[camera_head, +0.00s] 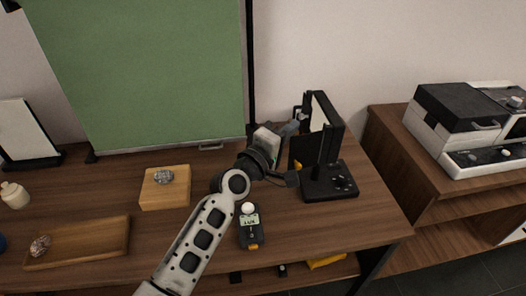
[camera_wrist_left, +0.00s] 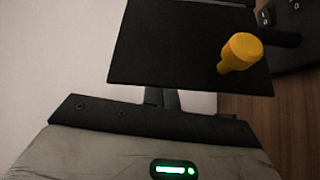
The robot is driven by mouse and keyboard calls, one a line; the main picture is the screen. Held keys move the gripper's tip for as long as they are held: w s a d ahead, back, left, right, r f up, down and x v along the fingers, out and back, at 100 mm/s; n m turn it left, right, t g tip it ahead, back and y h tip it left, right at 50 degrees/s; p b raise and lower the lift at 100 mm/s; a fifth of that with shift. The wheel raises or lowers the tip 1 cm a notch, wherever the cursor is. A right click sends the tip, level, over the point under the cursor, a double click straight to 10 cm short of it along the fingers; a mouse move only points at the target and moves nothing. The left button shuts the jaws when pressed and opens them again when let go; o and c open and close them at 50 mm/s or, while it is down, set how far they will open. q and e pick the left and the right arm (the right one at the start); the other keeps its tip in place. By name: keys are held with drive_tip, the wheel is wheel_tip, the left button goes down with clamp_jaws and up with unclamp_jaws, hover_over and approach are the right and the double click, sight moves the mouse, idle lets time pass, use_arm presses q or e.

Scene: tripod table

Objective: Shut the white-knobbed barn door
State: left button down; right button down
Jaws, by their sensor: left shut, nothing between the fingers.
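A black lamp (camera_head: 345,185) with upright barn doors stands at the right end of the table. One black door panel (camera_head: 302,150) stands out toward my arm and carries a yellow knob (camera_head: 298,165). The panel (camera_wrist_left: 180,45) and its yellow knob (camera_wrist_left: 238,52) fill the upper part of the left wrist view. I cannot make out a white knob on any door. My left gripper (camera_head: 292,127) is shut and empty beside the lamp's left side. Its fingers (camera_wrist_left: 170,98) run partly out of sight behind the panel; I cannot tell whether they touch. My right gripper is not in view.
A light meter (camera_head: 251,236) with a white dome stands near the front edge, close to my forearm. A wooden block (camera_head: 165,195) and a wooden tray (camera_head: 85,245) lie left. A green screen (camera_head: 150,75) stands behind. A side cabinet (camera_head: 395,140) bears a scanner-like machine (camera_head: 460,115).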

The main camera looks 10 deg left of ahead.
use_arm(q)
drive_tip(key=r+v, duration=0.1)
drive_tip(key=v, duration=1.2)
drive_tip(key=s+a+f+m+g+y, duration=0.2)
drive_tip(key=s+f+m+g+y, duration=0.1)
drive_tip(key=s+f+m+g, duration=0.7)
drive_tip(key=s+a+f+m+g+y, duration=0.1)
drive_tip(key=s+a+f+y, duration=0.25)
drive_tip(key=s, duration=0.25)
drive_tip(key=s+a+f+m+g+y, duration=0.1)
drive_tip(key=s+a+f+g+y, duration=0.1)
drive_tip(key=s+a, duration=0.4)
drive_tip(key=w+d+f+m+t+h, duration=0.1)
drive_tip(key=w+d+f+t+h, duration=0.1)
drive_tip(key=w+d+f+t, duration=0.3)
drive_tip(key=shift+w+d+f+t+h+b, duration=0.2)
drive_tip(key=shift+d+f+t+h+b, duration=0.2)
drive_tip(key=shift+d+f+t, duration=0.55)
drive_tip(key=shift+a+f, duration=0.1)
drive_tip(key=shift+a, duration=0.1)
